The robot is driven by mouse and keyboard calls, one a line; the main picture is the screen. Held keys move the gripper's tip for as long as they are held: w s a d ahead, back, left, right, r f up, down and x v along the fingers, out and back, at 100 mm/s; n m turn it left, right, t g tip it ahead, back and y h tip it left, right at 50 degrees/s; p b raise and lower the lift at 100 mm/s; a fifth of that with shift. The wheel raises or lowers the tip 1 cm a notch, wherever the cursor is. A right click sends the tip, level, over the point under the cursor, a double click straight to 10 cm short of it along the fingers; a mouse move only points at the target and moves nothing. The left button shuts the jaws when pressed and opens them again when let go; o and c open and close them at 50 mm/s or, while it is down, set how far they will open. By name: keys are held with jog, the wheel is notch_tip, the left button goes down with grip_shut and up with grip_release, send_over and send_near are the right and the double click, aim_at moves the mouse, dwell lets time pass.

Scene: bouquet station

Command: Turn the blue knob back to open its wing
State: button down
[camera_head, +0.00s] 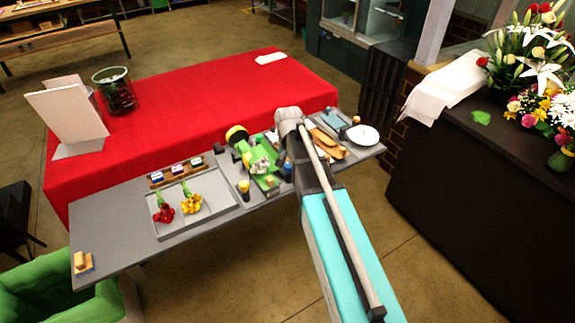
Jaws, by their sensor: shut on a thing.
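The blue knob (287,168) shows as a small blue spot at the left edge of my arm, on the grey table. My gripper (284,158) is mostly hidden by my wrist and arm; the little that shows is dark and at the blue knob, shut on it. A green fixture (266,182) with green and pale parts lies just left of the gripper. A yellow-topped knob (244,186) stands at its front left. The wing of the blue knob cannot be made out, nor how far it is turned.
A grey tray (190,222) with red and yellow flowers is at the left. A white plate (363,135) and wooden pieces (328,145) lie right of my arm. A red-covered table (200,95) is behind.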

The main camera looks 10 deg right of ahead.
jog(key=shift+s, duration=0.15)
jog(key=shift+c, duration=1.5)
grip_release()
jog(key=shift+r, duration=0.1)
